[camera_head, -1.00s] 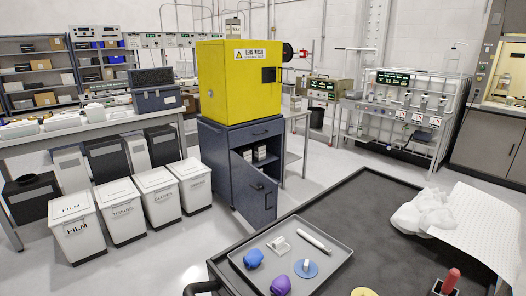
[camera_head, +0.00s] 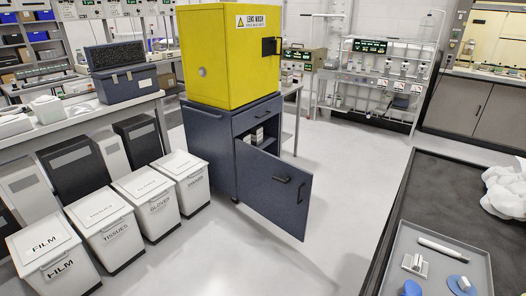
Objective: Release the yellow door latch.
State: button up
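The yellow lens wash cabinet (camera_head: 215,65) stands on a dark blue base cabinet (camera_head: 212,150) in the middle of the view. Its front door is shut. A small black latch (camera_head: 270,46) sits at the right edge of that door, below the lens wash label (camera_head: 258,22). My gripper is not in view.
The base cabinet's lower door (camera_head: 275,187) hangs open toward the front right. White bins (camera_head: 103,222) labelled film, tissues and gloves stand at the left. A dark table with a grey tray (camera_head: 405,235) is at the lower right. Floor (camera_head: 320,240) between is clear.

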aim_at(275, 41)
jog(key=i+j, duration=0.15)
jog(key=j, duration=0.25)
jog(key=i+j+z, duration=0.15)
jog(key=j, duration=0.25)
jog(key=i+j, duration=0.15)
jog(key=j, duration=0.25)
jog(key=i+j+z, duration=0.1)
jog(key=j, duration=0.3)
jog(key=i+j+z, duration=0.1)
jog(key=j, duration=0.35)
jog(key=i+j, duration=0.2)
jog(key=j, duration=0.2)
jog(key=i+j, duration=0.15)
jog(key=j, duration=0.15)
jog(key=i+j+z, duration=0.15)
jog(key=j, duration=0.15)
jog(key=i+j, duration=0.15)
jog(key=j, duration=0.2)
jog(key=i+j+z, duration=0.15)
jog(key=j, duration=0.15)
